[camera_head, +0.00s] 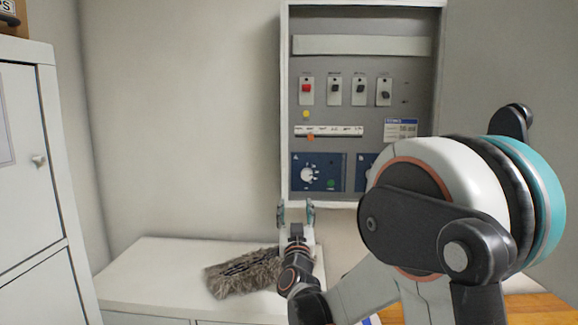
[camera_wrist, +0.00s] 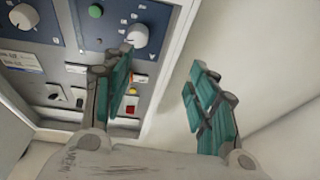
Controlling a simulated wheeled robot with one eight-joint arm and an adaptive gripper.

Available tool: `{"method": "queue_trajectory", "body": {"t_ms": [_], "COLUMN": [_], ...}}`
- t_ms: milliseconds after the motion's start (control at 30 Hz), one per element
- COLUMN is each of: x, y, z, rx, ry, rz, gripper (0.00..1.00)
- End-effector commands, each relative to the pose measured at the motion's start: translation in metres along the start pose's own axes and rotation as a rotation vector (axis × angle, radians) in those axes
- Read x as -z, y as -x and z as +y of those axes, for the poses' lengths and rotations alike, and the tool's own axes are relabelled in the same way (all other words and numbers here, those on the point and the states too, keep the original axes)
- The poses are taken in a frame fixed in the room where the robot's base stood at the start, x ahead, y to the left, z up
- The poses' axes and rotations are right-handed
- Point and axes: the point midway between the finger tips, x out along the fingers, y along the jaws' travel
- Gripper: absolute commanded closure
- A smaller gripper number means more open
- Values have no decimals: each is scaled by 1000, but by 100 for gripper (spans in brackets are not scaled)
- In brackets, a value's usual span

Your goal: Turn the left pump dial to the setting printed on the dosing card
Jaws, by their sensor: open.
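The left pump dial (camera_head: 308,174) is a white knob on a blue plate at the lower left of the grey wall panel. The wrist view is upside down, so the same left dial (camera_wrist: 137,34) is at top centre there. My gripper (camera_head: 296,211) is open and empty, just below the panel's lower edge in the head view. In the wrist view my gripper (camera_wrist: 160,62) has its left finger near the dial, with no clear contact. The dosing card (camera_head: 401,130) is white with a blue header; its print is too small to read.
A right dial (camera_wrist: 24,16) is mostly hidden by my arm in the head view. A green button (camera_head: 331,183) sits beside the left dial. Several switches, one red (camera_head: 307,88), are above. A grey fluffy duster (camera_head: 243,273) lies on the white cabinet top (camera_head: 150,265) below.

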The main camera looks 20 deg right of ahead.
Motion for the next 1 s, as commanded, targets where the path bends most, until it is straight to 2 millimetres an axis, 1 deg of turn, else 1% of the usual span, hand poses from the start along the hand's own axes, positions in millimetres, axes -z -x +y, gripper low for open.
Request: {"method": "queue_trajectory", "body": {"t_ms": [33,200,367,467,800,1000], "x": [3,-1,-2,-2,3,5], "y": [-7,-12,-20,-33,-98,-130], "z": [6,21,25,26,34,38], "rx": [-30,-103,-121,-120,-119,-118], "ry": [3,12,15,15,15,15], "rz": [19,60,69,68,68,67], "gripper": [47,47,47,47,47,47]}}
